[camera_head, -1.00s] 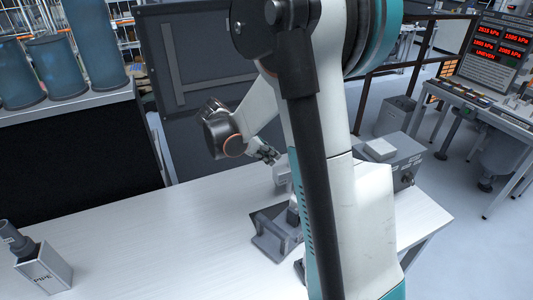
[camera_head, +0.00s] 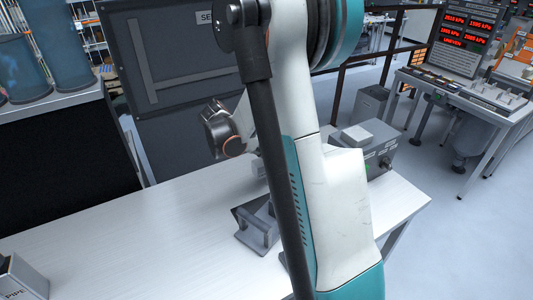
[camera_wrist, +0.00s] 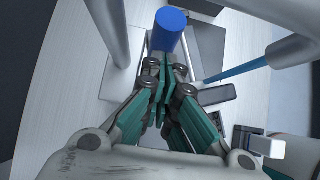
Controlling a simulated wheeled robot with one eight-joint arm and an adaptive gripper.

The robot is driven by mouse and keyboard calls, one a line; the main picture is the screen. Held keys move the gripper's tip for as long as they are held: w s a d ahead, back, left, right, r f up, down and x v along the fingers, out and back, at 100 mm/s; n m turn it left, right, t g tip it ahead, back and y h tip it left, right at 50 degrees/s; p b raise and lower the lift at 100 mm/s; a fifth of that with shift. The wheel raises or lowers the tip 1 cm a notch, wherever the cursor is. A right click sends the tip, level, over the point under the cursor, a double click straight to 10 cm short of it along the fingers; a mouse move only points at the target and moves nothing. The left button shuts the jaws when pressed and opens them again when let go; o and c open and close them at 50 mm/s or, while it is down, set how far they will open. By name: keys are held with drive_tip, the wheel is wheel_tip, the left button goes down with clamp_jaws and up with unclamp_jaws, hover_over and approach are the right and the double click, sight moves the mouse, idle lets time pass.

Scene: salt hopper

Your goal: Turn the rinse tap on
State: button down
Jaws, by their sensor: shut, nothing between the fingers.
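In the wrist view, a blue cylinder (camera_wrist: 168,27) with a rounded end lies just beyond my fingertips. I cannot tell for sure which blue part belongs to the rinse tap. My gripper (camera_wrist: 165,68) is shut and empty, its tips close to the blue cylinder; whether they touch it is unclear. In the head view my arm hides the gripper and the tap area. A grey fixture (camera_head: 252,236) on the white table shows partly beside my arm.
The white table (camera_head: 130,235) has clear room at left. A box marked PIPE (camera_head: 20,280) stands at its left edge. A grey control box (camera_head: 378,150) with a green light sits at right. A dark panel (camera_head: 165,85) stands behind. A console with red readings (camera_head: 466,30) stands far right.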

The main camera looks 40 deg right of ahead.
drive_tip(key=shift+s+d+r+y, duration=0.15)
drive_tip(key=shift+d+y, duration=0.1)
drive_tip(key=shift+d, duration=0.4)
drive_tip(key=shift+s+d+r+y, duration=0.15)
drive_tip(key=shift+d+y, duration=0.15)
drive_tip(key=shift+d, duration=0.3)
drive_tip(key=shift+s+d+r+y, duration=0.15)
drive_tip(key=shift+d+y, duration=0.1)
drive_tip(key=shift+d, duration=0.4)
drive_tip(key=shift+f, duration=0.1)
drive_tip(key=shift+a, duration=0.1)
